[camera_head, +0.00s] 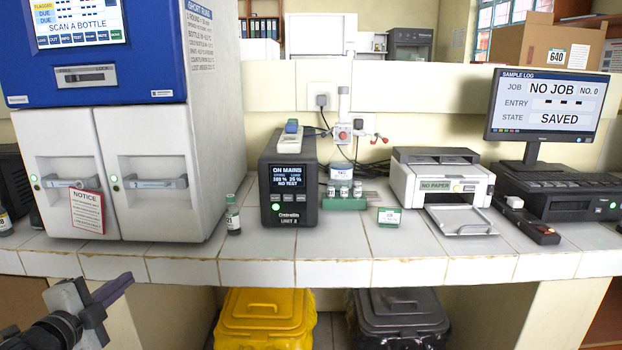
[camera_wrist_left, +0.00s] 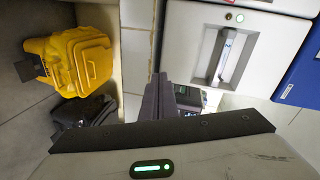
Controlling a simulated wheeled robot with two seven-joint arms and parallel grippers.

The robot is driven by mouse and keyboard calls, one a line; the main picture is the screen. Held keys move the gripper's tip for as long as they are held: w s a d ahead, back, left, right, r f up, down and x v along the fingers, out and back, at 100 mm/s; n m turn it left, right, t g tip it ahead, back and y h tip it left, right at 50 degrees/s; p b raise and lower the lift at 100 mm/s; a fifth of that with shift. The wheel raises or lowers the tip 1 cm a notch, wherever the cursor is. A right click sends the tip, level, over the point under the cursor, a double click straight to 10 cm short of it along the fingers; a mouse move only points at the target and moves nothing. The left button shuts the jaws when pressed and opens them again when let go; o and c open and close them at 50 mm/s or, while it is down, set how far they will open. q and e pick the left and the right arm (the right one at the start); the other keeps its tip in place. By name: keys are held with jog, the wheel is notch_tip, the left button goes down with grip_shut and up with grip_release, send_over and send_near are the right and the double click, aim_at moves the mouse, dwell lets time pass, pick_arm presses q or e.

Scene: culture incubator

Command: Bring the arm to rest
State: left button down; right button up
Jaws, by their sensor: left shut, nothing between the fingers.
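My left gripper (camera_head: 118,287) is at the lower left of the head view, in front of the bench and below its front edge. Its dark fingers are shut together with nothing between them. In the left wrist view the closed fingers (camera_wrist_left: 158,98) point toward the bench edge, with the white incubator cabinet beyond. My right gripper is in neither view.
The tiled bench (camera_head: 390,272) holds a blue-and-white cabinet (camera_head: 150,130), a small bottle (camera_head: 233,215), a black unit (camera_head: 289,190), a printer (camera_head: 440,190) and a monitor (camera_head: 548,105). Yellow (camera_head: 264,318) and black (camera_head: 400,318) bins stand below.

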pick_arm(q)
jog(key=s+d+f+n+g+h, duration=0.1)
jog(key=s+d+f, duration=0.2)
jog(key=f, duration=0.3)
jog(key=s+d+f+n+g, duration=0.1)
jog(key=s+d+f+n, duration=0.1)
jog(key=d+f, duration=0.3)
jog(key=s+d+f+n+g+h, duration=0.1)
jog(key=s+d+f+n, duration=0.3)
jog(key=s+d+f, duration=0.5)
jog(key=s+d+f+n+g+h, duration=0.1)
jog(key=s+d+f+n+g, duration=0.3)
jog(key=s+d+f, duration=0.6)
jog(key=s+d+n, duration=0.1)
jog(key=s, duration=0.4)
jog(key=shift+s, duration=0.25)
